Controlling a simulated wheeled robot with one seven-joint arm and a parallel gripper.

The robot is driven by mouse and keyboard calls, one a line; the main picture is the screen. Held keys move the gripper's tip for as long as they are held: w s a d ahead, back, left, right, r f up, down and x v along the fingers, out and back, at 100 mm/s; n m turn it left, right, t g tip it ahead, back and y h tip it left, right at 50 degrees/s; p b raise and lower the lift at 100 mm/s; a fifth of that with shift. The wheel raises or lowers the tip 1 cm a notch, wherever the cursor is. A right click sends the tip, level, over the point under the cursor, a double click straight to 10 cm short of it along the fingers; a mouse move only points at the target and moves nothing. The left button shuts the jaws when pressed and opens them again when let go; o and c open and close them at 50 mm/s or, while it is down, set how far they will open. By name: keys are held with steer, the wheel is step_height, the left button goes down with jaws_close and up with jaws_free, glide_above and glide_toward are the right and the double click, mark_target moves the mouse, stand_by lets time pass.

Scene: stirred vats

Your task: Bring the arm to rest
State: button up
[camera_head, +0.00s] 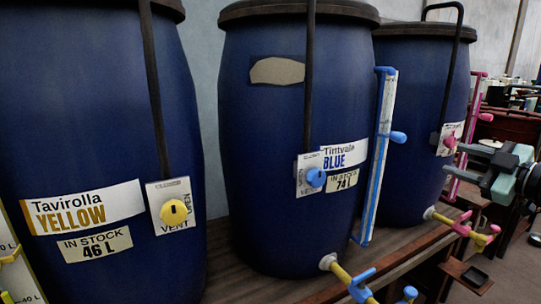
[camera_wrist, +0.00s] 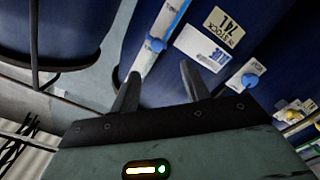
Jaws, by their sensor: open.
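My gripper (camera_head: 463,164) is at the right of the head view, in front of the right-hand vat, with its fingers pointing left. In the wrist view my gripper (camera_wrist: 158,78) is open, its two dark fingers apart with nothing between them. Beyond the fingers, that tilted view shows the blue vat's label (camera_wrist: 202,52), its stock tag (camera_wrist: 226,27) and its blue vent knob (camera_wrist: 249,80). No contact between my gripper and anything shows.
Three dark blue vats stand in a row: yellow (camera_head: 100,120), blue (camera_head: 270,130) and a right-hand one (camera_head: 415,90). Sight tubes (camera_head: 380,150) and low taps (camera_head: 345,275) stick out in front. A wooden shelf edge (camera_head: 400,262) runs below them.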

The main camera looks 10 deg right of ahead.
steer(key=w+a+f+m+g+h, duration=0.1)
steer(key=w+a+f+g, duration=0.1)
steer(key=a, duration=0.4)
steer(key=w+a+f+m+g+h, duration=0.2)
steer(key=w+a+f, duration=0.1)
steer(key=a, duration=0.3)
steer(key=s+a+f+m+g, duration=0.1)
steer(key=s+a+f+g, duration=0.35)
steer(key=a, duration=0.55)
steer(key=s+a+f+g+h, duration=0.1)
steer(key=s+a+g, duration=0.3)
steer(key=s, duration=0.8)
steer(key=s+a+f+m+g+h+p, duration=0.1)
steer(key=s+a+f+g, duration=0.1)
steer(key=s+a+g, duration=0.2)
steer(key=s+a, duration=0.3)
steer(key=s, duration=0.5)
steer(key=shift+s+a, duration=0.3)
steer(key=shift+a, duration=0.05)
